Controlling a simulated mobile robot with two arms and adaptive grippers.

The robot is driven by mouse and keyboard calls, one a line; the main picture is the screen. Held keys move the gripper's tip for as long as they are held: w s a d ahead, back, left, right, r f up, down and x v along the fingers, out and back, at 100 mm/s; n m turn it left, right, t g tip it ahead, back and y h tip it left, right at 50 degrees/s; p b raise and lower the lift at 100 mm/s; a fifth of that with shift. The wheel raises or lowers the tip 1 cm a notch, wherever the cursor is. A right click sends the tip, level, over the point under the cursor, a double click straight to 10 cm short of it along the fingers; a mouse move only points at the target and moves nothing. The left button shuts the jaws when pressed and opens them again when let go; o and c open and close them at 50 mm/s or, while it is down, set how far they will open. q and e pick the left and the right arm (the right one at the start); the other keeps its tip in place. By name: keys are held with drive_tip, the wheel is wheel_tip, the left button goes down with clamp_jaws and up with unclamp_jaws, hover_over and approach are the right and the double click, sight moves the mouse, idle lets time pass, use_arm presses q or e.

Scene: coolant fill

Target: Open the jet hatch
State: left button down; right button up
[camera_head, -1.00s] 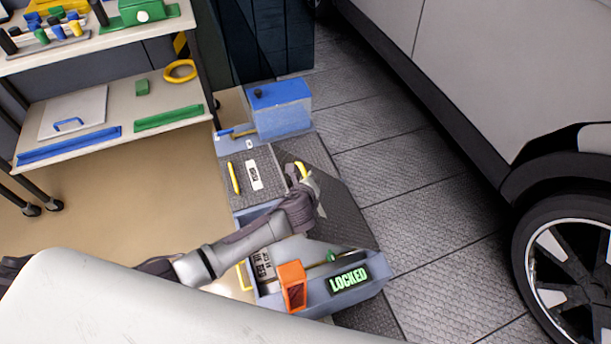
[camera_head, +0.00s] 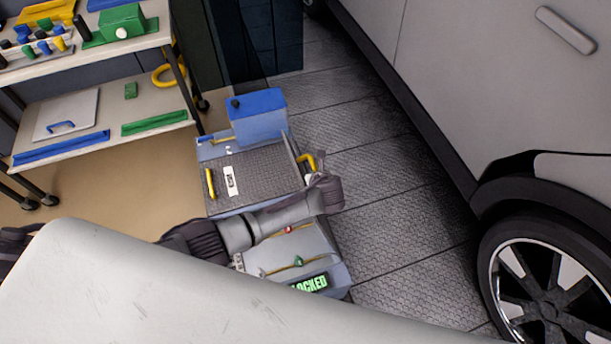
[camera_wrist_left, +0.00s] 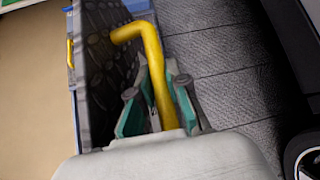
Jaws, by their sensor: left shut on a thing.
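The dark tread-plate hatch (camera_head: 262,176) is on the blue-grey floor unit. A yellow handle (camera_head: 210,182) and a white label (camera_head: 230,180) are at its left side. Another yellow handle (camera_head: 306,159) is at its right side. My left gripper (camera_head: 317,172) is shut on this right handle. In the left wrist view the bent yellow handle (camera_wrist_left: 152,50) passes between the green-padded fingers (camera_wrist_left: 157,105), beside a dark studded panel (camera_wrist_left: 108,55). I cannot tell the panel's exact tilt. My right gripper is not in view.
A blue box (camera_head: 258,117) stands behind the hatch. A shelf cart (camera_head: 85,130) is at left, a car (camera_head: 480,90) at right.

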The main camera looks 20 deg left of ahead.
use_arm(q)
drive_tip(key=shift+m+g+y, duration=0.3)
drive_tip(key=shift+y, duration=0.1)
drive_tip(key=w+d, duration=0.1)
drive_tip(key=d+b, duration=0.1)
drive_tip(key=w+d, duration=0.1)
drive_tip(key=d, duration=0.1)
drive_tip(key=shift+w+d+r+b, duration=0.1)
drive_tip(key=shift+w+r+b, duration=0.05)
drive_tip(key=shift+w+b, duration=0.2)
drive_tip(key=c, duration=1.1)
unclamp_jaws()
drive_tip(key=shift+r, duration=0.1)
drive_tip(key=shift+c, duration=0.2)
drive_tip(key=shift+r, duration=0.1)
drive_tip(key=v, duration=1.2)
